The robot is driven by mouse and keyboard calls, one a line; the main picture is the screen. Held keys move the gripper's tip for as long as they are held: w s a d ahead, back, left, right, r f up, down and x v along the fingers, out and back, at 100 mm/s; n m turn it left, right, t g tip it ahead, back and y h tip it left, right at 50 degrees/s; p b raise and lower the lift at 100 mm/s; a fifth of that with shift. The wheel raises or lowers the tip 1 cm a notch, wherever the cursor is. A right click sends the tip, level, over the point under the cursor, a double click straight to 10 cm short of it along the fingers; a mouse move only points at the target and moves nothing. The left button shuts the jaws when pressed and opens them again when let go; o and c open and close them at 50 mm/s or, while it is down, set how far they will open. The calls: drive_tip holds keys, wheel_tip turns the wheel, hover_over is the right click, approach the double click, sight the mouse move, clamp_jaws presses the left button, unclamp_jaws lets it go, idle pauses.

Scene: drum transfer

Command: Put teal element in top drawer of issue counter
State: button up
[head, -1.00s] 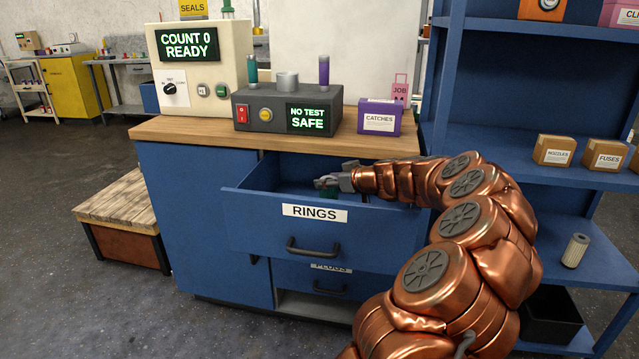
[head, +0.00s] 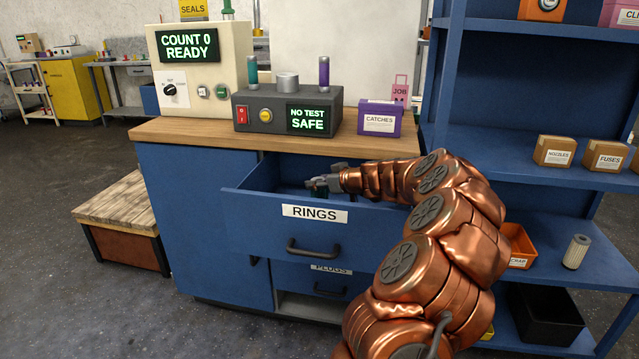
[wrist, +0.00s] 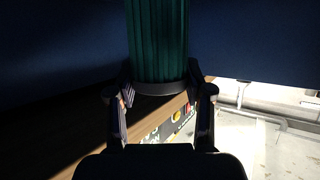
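The teal element (wrist: 158,40) is a ribbed cylinder with a dark end band, upright in the wrist view. My gripper (wrist: 160,92) has a finger on each side of this band and looks shut on it. In the head view my gripper (head: 322,184) is inside the open top drawer (head: 270,222), labelled RINGS, above its floor. Only a small dark teal patch shows below the fingers there. Whether the element touches the drawer floor cannot be told. The drawer belongs to the blue issue counter (head: 200,225) with a wooden top.
A grey tester (head: 270,105) on the counter top holds another teal cylinder (head: 252,72) and a purple one (head: 324,73). A purple CATCHES box (head: 379,118) stands to its right. The PLUGS drawer (head: 318,288) below is shut. Blue shelving (head: 500,130) stands close on the right.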

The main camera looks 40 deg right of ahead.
drive_tip(key=o, duration=0.5)
drive_tip(key=shift+c, duration=0.2)
drive_tip(key=shift+r+p, duration=0.2)
drive_tip(key=shift+p, duration=0.15)
drive_tip(key=v, duration=1.2)
